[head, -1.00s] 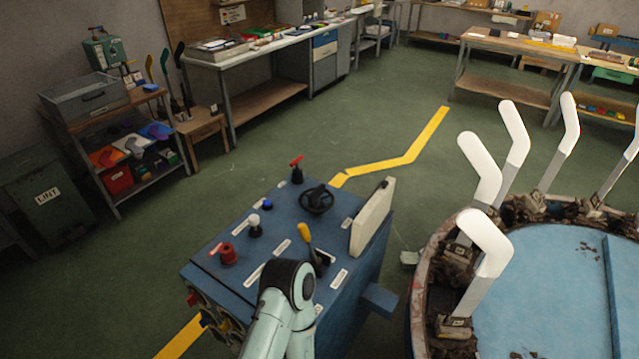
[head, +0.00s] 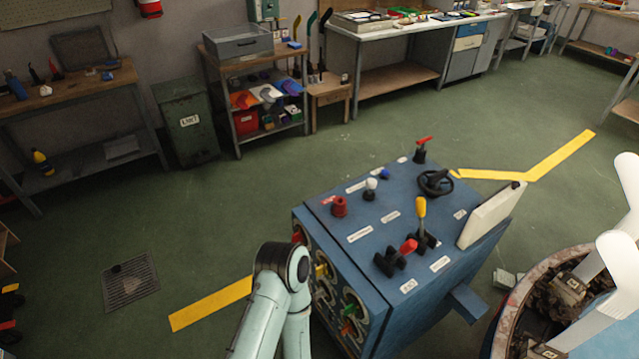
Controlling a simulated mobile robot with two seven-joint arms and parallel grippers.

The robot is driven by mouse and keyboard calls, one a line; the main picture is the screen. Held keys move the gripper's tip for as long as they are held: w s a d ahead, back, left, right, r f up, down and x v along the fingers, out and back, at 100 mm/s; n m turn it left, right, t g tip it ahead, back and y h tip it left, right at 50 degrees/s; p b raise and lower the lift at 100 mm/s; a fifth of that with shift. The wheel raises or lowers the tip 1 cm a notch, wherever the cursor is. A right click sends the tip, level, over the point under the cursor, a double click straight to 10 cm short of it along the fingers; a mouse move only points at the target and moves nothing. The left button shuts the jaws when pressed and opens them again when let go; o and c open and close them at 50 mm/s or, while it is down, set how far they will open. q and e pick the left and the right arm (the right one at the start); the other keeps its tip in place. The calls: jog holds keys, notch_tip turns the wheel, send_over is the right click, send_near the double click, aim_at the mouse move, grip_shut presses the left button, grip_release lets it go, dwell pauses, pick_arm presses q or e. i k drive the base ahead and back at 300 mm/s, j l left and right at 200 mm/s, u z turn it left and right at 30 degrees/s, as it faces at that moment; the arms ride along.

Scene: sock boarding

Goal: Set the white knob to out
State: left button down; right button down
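The white knob (head: 371,184) is a small pale ball on a dark base, on top of the blue control console (head: 325,222). It stands between a red knob (head: 339,206) and a blue button (head: 384,173). Small white labels lie around it, too small to read. I cannot tell its setting. One of my arms rises from the bottom edge in front of the console, with its joint near the console's left front corner. Neither gripper shows, and none is seen at the white knob.
The console top also carries a red-handled valve (head: 421,145), a black handwheel (head: 435,182), a yellow lever (head: 421,209) and a red lever (head: 408,246). A round machine with white sock boards (head: 625,260) stands at the right. The floor left of the console is open.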

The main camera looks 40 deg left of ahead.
aim_at(370, 184)
jog(key=i+l+u, duration=0.15)
jog(key=u, duration=0.85)
